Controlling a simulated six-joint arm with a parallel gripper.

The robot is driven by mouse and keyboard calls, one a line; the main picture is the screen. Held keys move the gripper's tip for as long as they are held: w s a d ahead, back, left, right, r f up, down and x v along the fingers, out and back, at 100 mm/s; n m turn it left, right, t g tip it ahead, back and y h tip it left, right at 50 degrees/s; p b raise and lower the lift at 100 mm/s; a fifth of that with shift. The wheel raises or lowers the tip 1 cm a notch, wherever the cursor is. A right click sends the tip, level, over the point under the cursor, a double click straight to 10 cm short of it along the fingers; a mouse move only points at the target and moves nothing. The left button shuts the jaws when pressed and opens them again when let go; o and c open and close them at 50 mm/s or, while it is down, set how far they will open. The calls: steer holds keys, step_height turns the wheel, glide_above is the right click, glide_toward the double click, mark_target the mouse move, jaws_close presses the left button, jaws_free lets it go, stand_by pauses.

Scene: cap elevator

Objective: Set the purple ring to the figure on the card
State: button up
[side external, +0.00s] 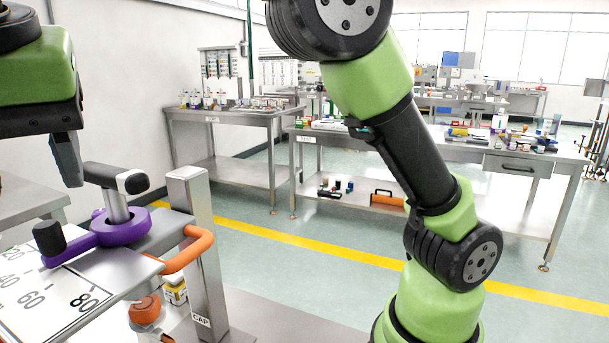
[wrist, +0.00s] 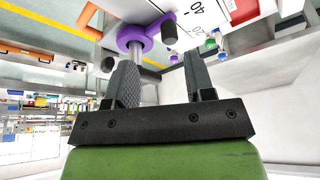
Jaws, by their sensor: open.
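The purple ring (side external: 122,231) sits around a silver post on a metal plate, with a flat arm reaching left to an upright black knob (side external: 48,237). The ring (wrist: 136,38) and its knob (wrist: 170,33) also show in the wrist view. A white scale panel (side external: 45,322) beside it bears 20, 40, 60 and 80; the ring's exact reading cannot be told. I cannot make out a card with a figure.
An orange handle (side external: 195,250) and a metal upright (side external: 193,215) marked CAP stand right of the ring. A yellow jar (side external: 175,291) and an orange rounded thing (side external: 146,311) are below the plate. Small bottles (wrist: 216,40) show in the wrist view. Workbenches stand far behind.

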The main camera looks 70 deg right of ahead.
steer(key=s+d+r+n+y, duration=0.25)
steer(key=s+d, duration=0.25)
steer(key=d, duration=0.7)
steer(key=s+d+f+t+y, duration=0.1)
steer(key=s+d+f, duration=0.2)
steer(key=s, duration=0.2)
steer(key=s+d+f+t+y, duration=0.1)
steer(key=s+d+f+t, duration=0.1)
steer(key=s+d+f, duration=0.1)
steer(key=shift+s+d+f, duration=0.25)
steer(key=shift+s+f, duration=0.5)
steer(key=shift+s, duration=0.6)
